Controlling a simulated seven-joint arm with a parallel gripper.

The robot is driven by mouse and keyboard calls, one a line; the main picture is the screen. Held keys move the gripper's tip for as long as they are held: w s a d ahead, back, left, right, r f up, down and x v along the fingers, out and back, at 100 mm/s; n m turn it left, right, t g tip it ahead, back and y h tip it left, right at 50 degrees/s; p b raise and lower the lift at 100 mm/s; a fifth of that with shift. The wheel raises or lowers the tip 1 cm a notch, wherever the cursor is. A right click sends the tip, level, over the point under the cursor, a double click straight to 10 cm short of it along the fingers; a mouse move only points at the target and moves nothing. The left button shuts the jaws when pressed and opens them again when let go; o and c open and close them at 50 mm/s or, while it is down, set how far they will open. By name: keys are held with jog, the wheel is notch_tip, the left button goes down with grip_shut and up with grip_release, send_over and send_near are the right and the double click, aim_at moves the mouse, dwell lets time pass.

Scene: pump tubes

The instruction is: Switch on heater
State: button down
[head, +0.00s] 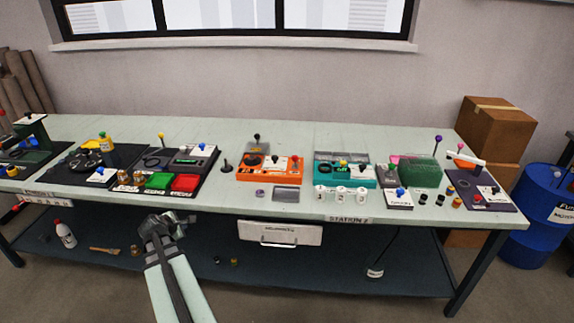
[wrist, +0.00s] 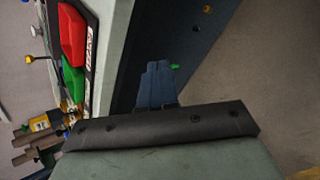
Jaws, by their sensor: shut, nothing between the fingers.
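My gripper (head: 180,218) is shut and empty in front of the table's front edge, below the green and red blocks. In the wrist view its closed fingers (wrist: 160,75) point toward the dark lower shelf. I cannot read a heater label on any device. A teal unit (head: 345,172) with a small green display stands right of the middle of the table. An orange unit (head: 262,170) with a black-knobbed lever stands left of it. A dark grey unit (head: 185,158) with a green-lit screen stands further left. My gripper is apart from all of them.
The green block (head: 158,181) and red block (head: 186,183) lie near the table's front edge; both show in the wrist view. A drawer (head: 280,233) hangs under the table (head: 240,130). A lower shelf (head: 330,262) holds small items. A blue barrel (head: 545,210) stands at right.

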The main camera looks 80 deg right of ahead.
jog(key=s+d+r+n+g+h, duration=0.1)
jog(key=s+d+r, duration=0.2)
jog(key=s+d, duration=0.3)
jog(key=s+d+r+n+g+h, duration=0.1)
jog(key=s+d+r, duration=0.3)
jog(key=s, duration=1.1)
jog(key=s+d+r+n+g+h, duration=0.2)
jog(key=s+d+r+n, duration=0.1)
jog(key=s+d, duration=0.4)
jog(key=s+r, duration=0.1)
jog(key=s, duration=0.2)
jog(key=shift+s+d+r+g, duration=0.15)
jog(key=shift+s+d+g, duration=0.05)
jog(key=shift+d+g, duration=0.15)
jog(key=shift+d, duration=0.1)
send_near(295, 162)
jog(key=d+f, duration=0.1)
jog(key=w+d+f, duration=0.1)
jog(key=f, duration=0.1)
jog(key=shift+f, duration=0.25)
jog(key=d, duration=0.1)
jog(key=s+d+r, duration=0.1)
jog(key=d, duration=0.1)
jog(key=shift+s+r, duration=0.1)
jog(key=shift+s, duration=0.2)
jog(key=shift+s+d+r, duration=0.15)
jog(key=shift+d, duration=0.05)
